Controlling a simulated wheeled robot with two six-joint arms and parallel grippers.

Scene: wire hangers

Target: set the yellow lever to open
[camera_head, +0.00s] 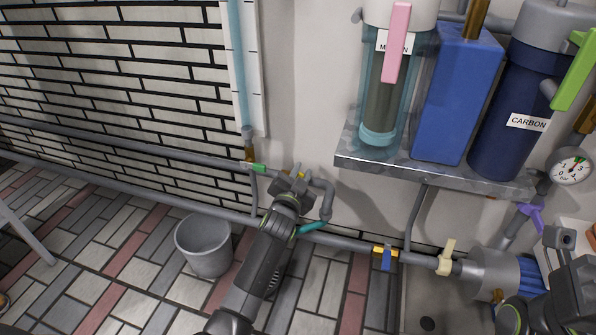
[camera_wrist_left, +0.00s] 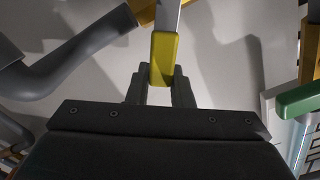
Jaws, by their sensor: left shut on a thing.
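The yellow lever (camera_wrist_left: 164,50) hangs down in the left wrist view, its lower end between the two fingers of my left gripper (camera_wrist_left: 159,88). The fingers are shut on it. In the head view my left gripper (camera_head: 292,184) is at the upper pipe bend, left of centre. It covers most of the lever there; only a small yellow bit (camera_head: 299,174) shows. The lever's pivot is not clear to see. My right gripper (camera_head: 562,240) is at the lower right edge, away from the lever, and its jaws cannot be made out.
A green lever (camera_head: 258,168) is close left of my left gripper; a teal one (camera_head: 312,227) is below it. A blue lever (camera_head: 386,259) and a cream lever (camera_head: 447,256) sit along the lower pipe. A shelf (camera_head: 350,163) carries filter housings. A grey bucket (camera_head: 203,246) stands on the floor.

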